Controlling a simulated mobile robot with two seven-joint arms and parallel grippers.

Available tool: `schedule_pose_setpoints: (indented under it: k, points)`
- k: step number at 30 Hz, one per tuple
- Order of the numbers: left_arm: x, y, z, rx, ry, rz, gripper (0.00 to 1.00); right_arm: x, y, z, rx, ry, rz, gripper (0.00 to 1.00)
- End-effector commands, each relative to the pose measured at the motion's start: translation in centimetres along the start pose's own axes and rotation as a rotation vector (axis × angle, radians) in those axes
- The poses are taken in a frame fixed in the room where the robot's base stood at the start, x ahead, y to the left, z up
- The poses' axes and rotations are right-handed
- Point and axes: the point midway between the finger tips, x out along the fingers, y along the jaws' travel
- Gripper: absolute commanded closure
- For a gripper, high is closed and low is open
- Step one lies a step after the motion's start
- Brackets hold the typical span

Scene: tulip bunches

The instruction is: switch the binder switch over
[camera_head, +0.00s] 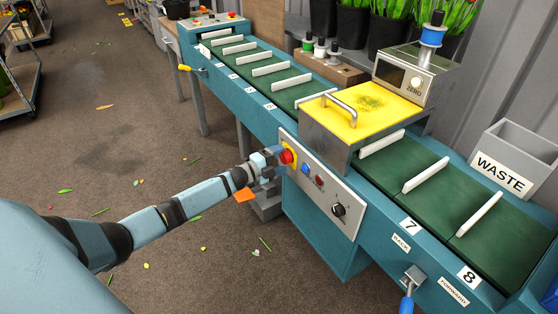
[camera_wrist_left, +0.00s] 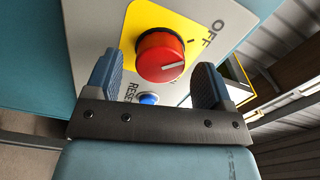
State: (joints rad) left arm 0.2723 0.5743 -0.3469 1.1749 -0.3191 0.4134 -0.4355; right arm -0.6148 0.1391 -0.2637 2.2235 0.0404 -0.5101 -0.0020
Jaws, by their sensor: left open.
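The binder switch is a round red knob (camera_head: 287,156) on a yellow plate at the left end of the grey control panel (camera_head: 322,207). In the left wrist view the red knob (camera_wrist_left: 160,57) has a white pointer line aimed to the right, and an OFF label sits at its upper right. My left gripper (camera_head: 274,157) is open in front of the knob. In the left wrist view its blue fingers (camera_wrist_left: 157,82) stand on either side of the knob; I cannot tell whether they touch it. My right gripper is not in view.
A blue RESET button (camera_wrist_left: 148,99) is close below the knob. A black knob (camera_head: 338,210) is further along the panel. A yellow-lidded unit (camera_head: 365,112) with a handle stands over the green conveyor (camera_head: 410,170). A lever (camera_head: 412,277) is at lower right. Floor left is mostly open.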

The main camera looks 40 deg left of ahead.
Motion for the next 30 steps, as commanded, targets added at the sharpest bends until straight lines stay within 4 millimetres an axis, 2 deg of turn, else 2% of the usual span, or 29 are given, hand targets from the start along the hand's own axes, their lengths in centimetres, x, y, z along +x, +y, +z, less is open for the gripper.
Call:
schedule_pose_setpoints:
  k: [5, 8, 15, 21, 24, 30]
  points:
    - [-0.7, 0.0, 0.0, 0.001, 0.001, 0.001, 0.24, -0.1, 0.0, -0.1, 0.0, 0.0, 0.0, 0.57]
    - [-2.1, 0.0, 0.0, 0.001, 0.0, 0.002, 0.24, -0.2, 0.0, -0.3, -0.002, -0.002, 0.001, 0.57]
    - [-7.7, 0.0, 0.0, -0.001, -0.002, 0.004, 0.24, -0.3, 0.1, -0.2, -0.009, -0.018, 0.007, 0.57]
    - [-11.6, 0.0, 0.0, 0.0, -0.001, 0.003, 0.24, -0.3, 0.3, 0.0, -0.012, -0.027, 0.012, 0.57]
    - [-12.8, 0.0, 0.0, 0.0, 0.0, 0.001, 0.24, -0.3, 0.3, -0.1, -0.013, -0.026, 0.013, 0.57]
    - [-13.8, 0.0, 0.0, 0.0, 0.0, 0.0, 0.24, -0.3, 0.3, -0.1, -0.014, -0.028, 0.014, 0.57]
